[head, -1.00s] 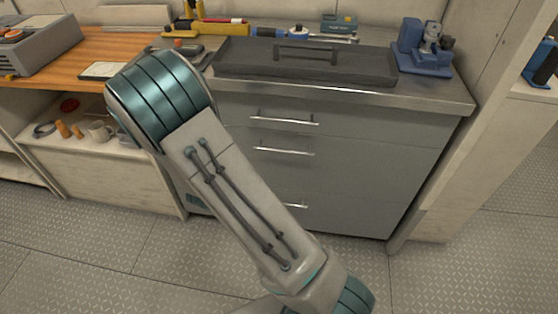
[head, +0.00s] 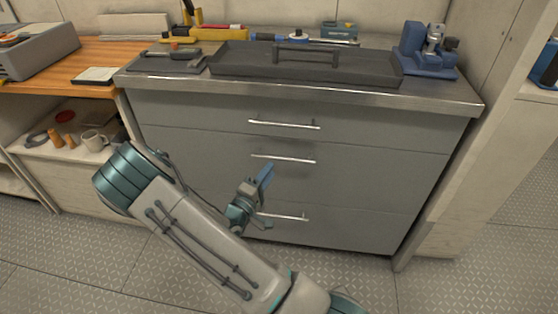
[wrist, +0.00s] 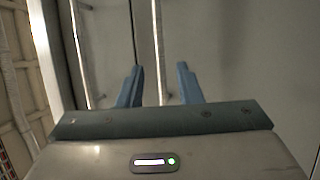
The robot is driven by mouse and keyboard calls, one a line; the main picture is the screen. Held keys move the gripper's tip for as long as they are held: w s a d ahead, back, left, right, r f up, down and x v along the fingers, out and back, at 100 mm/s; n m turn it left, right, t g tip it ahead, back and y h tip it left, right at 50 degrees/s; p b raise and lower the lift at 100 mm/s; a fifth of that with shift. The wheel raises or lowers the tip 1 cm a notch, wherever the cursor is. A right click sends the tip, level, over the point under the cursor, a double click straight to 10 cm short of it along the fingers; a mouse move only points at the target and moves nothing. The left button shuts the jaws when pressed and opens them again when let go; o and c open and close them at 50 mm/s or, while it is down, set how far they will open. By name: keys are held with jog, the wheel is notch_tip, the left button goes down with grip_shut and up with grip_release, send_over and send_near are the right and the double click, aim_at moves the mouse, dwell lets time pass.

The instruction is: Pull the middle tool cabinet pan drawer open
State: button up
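The grey tool cabinet (head: 350,190) has three drawers stacked under a steel top, each with a bar handle, and all look closed. The middle drawer's handle (head: 284,158) is a thin silver bar near that drawer's upper edge. My gripper (head: 266,174) is in front of the middle drawer front, just below and left of the middle of that handle. In the wrist view my blue fingers (wrist: 159,86) are apart and empty. A handle bar (wrist: 157,45), which looks like the middle one, runs towards the gap between them. Contact cannot be told.
The top drawer handle (head: 284,124) is above and the bottom drawer handle (head: 285,216) below, partly behind my gripper. A dark tray (head: 300,70) and a blue vise (head: 430,55) stand on top. The floor at right is clear.

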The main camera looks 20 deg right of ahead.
aim_at(279, 159)
jog(key=x, duration=0.6)
jog(key=shift+w+d+b, duration=0.25)
jog(key=shift+d+b, duration=0.05)
jog(key=shift+d, duration=0.05)
grip_shut()
